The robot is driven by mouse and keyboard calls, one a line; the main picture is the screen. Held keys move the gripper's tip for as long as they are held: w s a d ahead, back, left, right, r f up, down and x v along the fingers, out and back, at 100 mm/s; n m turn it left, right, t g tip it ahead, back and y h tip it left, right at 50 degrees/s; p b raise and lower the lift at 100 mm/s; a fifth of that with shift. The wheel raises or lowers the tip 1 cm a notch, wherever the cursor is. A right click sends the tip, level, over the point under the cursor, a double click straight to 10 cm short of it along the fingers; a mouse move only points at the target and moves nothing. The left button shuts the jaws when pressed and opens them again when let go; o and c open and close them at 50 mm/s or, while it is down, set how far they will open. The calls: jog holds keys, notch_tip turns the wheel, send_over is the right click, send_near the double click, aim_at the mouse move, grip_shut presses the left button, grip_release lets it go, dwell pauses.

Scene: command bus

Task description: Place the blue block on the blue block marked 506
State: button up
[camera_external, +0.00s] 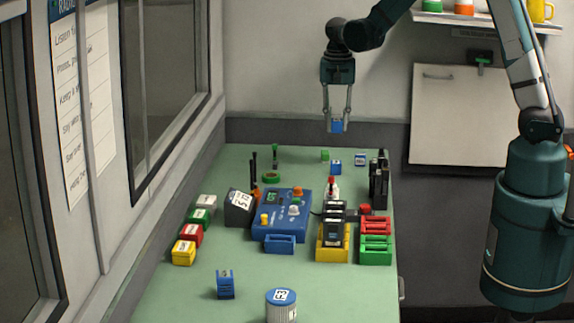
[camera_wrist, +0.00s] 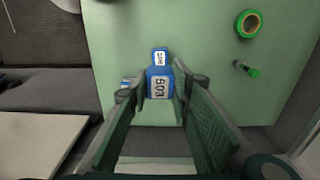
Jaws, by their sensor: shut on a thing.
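My gripper (camera_external: 338,117) is shut on a blue block (camera_external: 337,127), held well above the back of the green table. In the wrist view the held blue block (camera_wrist: 160,83) sits between the fingers with a white label of three digits, which I cannot read for sure. Two blue blocks with white labels rest on the table below: one on the left (camera_external: 335,168) and one on the right (camera_external: 360,159). In the wrist view one labelled blue block (camera_wrist: 160,57) shows just past the held block, and another (camera_wrist: 126,84) is partly hidden by a finger. Their numbers are too small to read.
A small green block (camera_external: 325,155) stands close to the left blue block. A green tape roll (camera_external: 271,176) and a green post (camera_external: 275,152) are farther left. A blue control box (camera_external: 280,222), a yellow holder (camera_external: 333,250) and black upright items (camera_external: 379,180) stand nearer.

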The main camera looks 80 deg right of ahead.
jog(key=shift+f, duration=0.1)
send_over(336, 162)
jog(key=shift+d+f, duration=0.15)
jog(key=shift+f, duration=2.9)
jog(key=shift+f+b, duration=0.35)
jog(key=shift+f, duration=1.5)
jog(key=shift+f, duration=0.2)
jog(key=o, duration=0.9)
jog(key=shift+r, duration=0.15)
jog(key=shift+r+p, duration=0.45)
jog(key=shift+r, duration=5.6)
